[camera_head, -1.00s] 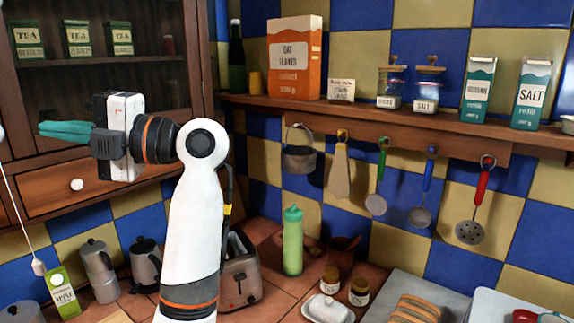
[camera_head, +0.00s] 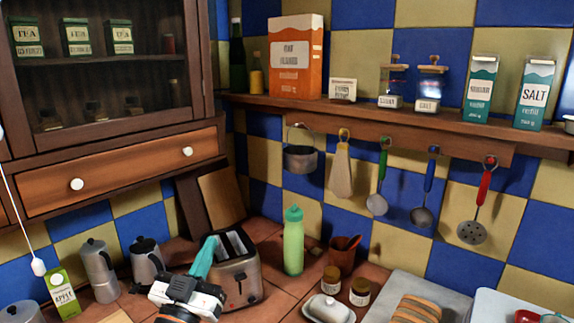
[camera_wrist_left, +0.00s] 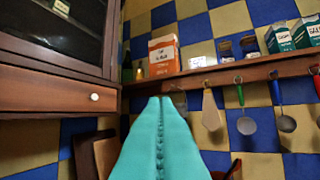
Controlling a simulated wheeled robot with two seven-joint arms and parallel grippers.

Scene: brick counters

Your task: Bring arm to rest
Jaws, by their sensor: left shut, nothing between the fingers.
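My left gripper (camera_head: 209,245) has teal fingers and is low over the counter in the head view, in front of the toaster (camera_head: 238,280) and covering part of its left side. Its fingers are shut together with nothing between them and point up and away. In the left wrist view the closed teal fingers (camera_wrist_left: 160,104) rise in the middle, toward the shelf and the orange oat flakes box (camera_wrist_left: 163,55). I cannot tell whether the gripper touches the toaster. My right gripper is not in view.
A green bottle (camera_head: 293,241) and a brown pot (camera_head: 344,255) stand right of the toaster. A moka pot (camera_head: 100,270) and a juice carton (camera_head: 62,292) stand to the left. Utensils hang under the shelf (camera_head: 380,118). The wooden drawer (camera_head: 130,178) is closed.

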